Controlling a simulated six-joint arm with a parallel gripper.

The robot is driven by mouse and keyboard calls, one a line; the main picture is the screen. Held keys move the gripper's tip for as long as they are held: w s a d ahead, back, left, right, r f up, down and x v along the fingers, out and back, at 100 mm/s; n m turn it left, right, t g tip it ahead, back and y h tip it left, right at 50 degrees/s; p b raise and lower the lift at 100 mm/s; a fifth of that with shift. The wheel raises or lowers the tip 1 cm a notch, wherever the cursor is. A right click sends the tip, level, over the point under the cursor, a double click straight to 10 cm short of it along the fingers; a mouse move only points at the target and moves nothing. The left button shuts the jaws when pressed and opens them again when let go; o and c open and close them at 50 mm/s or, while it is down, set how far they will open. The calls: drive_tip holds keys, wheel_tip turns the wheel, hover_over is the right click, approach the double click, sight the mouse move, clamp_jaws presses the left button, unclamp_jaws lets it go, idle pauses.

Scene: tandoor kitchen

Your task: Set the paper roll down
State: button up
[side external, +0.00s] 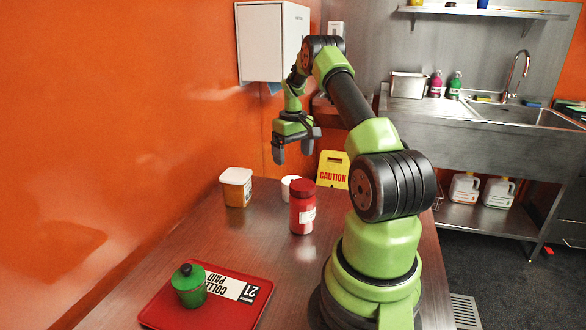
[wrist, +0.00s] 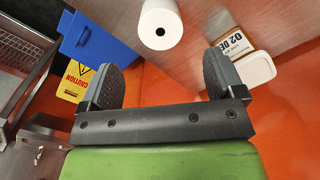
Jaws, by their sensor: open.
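The white paper roll (side external: 288,187) stands upright on the table in the side external view, partly hidden by a red jar. In the wrist view the paper roll (wrist: 166,34) shows its end with a dark core hole, at the top middle. My gripper (side external: 293,149) is raised above the table, over the roll's area, fingers pointing down. In the wrist view my gripper (wrist: 168,76) has its two fingers wide apart with nothing between them. The roll is clear of both fingers.
A red jar (side external: 303,211) stands in front of the roll. A labelled tub (side external: 237,190) is to its left, a yellow caution sign (side external: 333,170) behind right. A red tray (side external: 238,303) with a green container (side external: 189,289) lies at front. A blue bin (wrist: 90,40) shows in the wrist view.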

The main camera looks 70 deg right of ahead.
drive_tip(key=w+a+r+n+t, duration=0.1)
drive_tip(key=w+a+r+t, duration=0.15)
drive_tip(key=a+r, duration=0.7)
drive_tip(key=w+a+r+t, duration=0.1)
drive_tip(key=w+a+r, duration=0.2)
drive_tip(key=a+r, duration=0.65)
drive_tip(key=s+a+n+t+y, duration=0.1)
drive_tip(key=s+a+t, duration=0.1)
drive_tip(key=s+a, duration=0.4)
drive_tip(key=s+a+t+y, duration=0.1)
drive_tip(key=s+a, duration=0.6)
drive_tip(key=a, duration=0.5)
drive_tip(key=shift+s+a+r+n+t, duration=0.15)
drive_tip(key=shift+s+a+n+t, duration=0.05)
drive_tip(key=shift+a+n+t, duration=0.2)
